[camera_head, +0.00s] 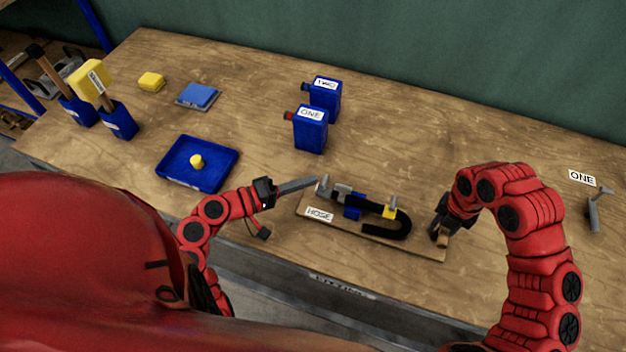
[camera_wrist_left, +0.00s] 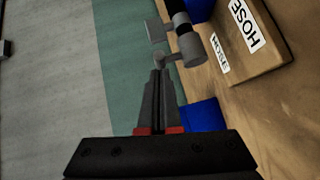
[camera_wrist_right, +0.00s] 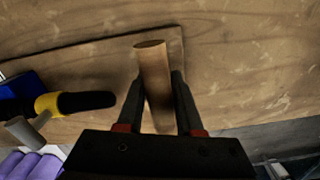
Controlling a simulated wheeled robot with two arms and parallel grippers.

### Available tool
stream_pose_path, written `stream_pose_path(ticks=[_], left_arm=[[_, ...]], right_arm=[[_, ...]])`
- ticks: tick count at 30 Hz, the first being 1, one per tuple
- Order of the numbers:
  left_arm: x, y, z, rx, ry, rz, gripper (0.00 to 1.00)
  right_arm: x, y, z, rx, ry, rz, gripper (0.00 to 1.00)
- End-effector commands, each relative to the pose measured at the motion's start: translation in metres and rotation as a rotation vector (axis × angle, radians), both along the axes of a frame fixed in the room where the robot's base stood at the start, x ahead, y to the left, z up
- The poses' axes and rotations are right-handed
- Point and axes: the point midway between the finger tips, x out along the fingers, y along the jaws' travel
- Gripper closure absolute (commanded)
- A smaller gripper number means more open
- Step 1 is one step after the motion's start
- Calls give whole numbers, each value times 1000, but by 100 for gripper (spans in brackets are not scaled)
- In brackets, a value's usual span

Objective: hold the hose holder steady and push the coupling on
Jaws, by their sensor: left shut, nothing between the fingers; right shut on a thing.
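The hose holder is a wooden board (camera_head: 420,246) marked HOSE near the table's front edge. My right gripper (camera_head: 440,226) is shut on the board's wooden peg (camera_wrist_right: 153,72) at the right end.
Two blue canisters (camera_head: 310,134) stand behind the board. A blue tray (camera_head: 222,172) with a yellow piece lies to the left. A grey T-shaped tool (camera_head: 594,210) is at the far right. The table behind my right arm is mostly clear.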

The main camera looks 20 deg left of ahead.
Motion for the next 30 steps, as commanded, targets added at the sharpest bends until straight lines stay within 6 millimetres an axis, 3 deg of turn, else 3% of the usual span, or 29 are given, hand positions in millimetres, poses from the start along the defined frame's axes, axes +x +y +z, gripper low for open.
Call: stream_pose_path(ticks=[6,20,23,28,30], left_arm=[[0,-19,-2,-4,0,-3,100],[-2,-21,-3,-4,5,-15,100],[-1,-12,-1,-2,3,-11,100],[0,25,7,-1,-2,9,100],[-10,36,9,-2,-3,10,100]], right_arm=[[0,0,-1,1,2,-2,100],[0,6,0,12,-1,9,100],[0,7,0,13,-2,10,100],[0,5,0,9,-1,7,100],[0,4,0,7,-1,5,100]])
